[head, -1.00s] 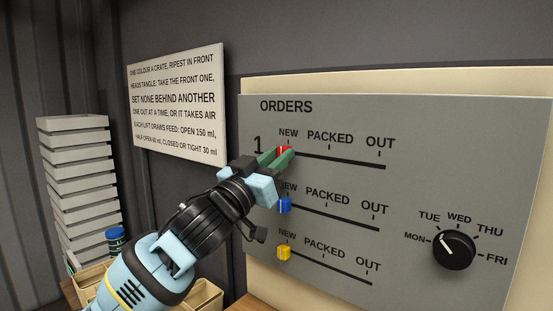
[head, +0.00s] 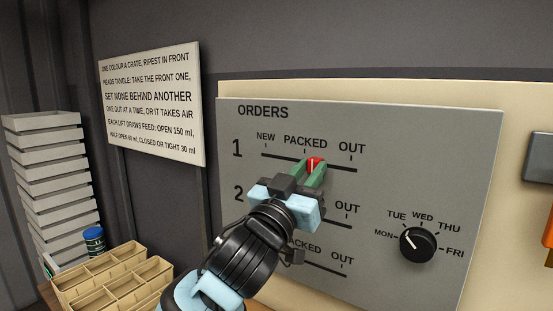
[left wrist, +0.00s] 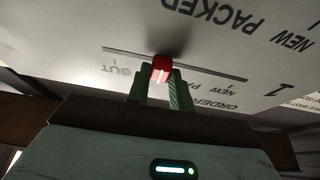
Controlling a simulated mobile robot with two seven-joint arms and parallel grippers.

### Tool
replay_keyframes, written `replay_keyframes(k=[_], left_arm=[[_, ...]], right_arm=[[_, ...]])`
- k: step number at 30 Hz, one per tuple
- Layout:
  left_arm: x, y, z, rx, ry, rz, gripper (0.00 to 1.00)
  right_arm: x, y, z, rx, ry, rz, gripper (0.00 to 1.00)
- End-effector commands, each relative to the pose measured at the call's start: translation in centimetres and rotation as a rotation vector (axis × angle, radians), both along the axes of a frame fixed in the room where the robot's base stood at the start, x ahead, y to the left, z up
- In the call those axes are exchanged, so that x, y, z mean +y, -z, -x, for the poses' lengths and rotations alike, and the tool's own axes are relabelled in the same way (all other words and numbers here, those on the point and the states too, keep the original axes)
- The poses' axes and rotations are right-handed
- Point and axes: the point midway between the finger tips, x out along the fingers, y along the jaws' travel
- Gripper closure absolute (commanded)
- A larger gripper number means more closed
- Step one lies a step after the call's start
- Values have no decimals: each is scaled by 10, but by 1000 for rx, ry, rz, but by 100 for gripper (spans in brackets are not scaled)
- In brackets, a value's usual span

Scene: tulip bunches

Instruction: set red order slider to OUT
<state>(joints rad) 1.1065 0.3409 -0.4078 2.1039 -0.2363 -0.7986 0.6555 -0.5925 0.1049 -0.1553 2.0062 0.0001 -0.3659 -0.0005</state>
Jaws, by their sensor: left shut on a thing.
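The red slider knob (head: 315,163) is on the row 1 track of the grey orders board (head: 400,135). It stands just right of the PACKED mark and left of the OUT mark. My left gripper (head: 314,172) is shut on the red knob, its green fingers on both sides of it. In the left wrist view the red knob (left wrist: 161,68) sits between the two fingers, and the lettering is upside down. The blue and yellow sliders of the lower rows are hidden behind my left gripper and arm. My right gripper is not in view.
A black day dial (head: 417,244) is on the board's lower right. A printed sign (head: 152,105) hangs left of the board. Stacked grey crates (head: 45,180) and a wooden divided tray (head: 115,280) are at the left. The track towards OUT is clear.

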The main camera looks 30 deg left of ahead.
Motion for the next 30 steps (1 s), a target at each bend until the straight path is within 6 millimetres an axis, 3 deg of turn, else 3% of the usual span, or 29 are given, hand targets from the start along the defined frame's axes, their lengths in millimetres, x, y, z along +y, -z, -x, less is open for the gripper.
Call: replay_keyframes(k=[6, 12, 27, 28, 30], left_arm=[[-41, -1, 3, 2, 3, 4, 100], [-60, 1, 2, 2, -1, 1, 100], [-67, 2, 2, 3, -3, -2, 100], [-67, 2, 2, 3, -3, -2, 76], [-67, 2, 2, 3, -3, -2, 66]], right_arm=[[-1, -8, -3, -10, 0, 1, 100], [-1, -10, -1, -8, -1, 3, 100], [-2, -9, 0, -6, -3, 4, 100], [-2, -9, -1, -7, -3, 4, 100], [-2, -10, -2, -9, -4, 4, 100]])
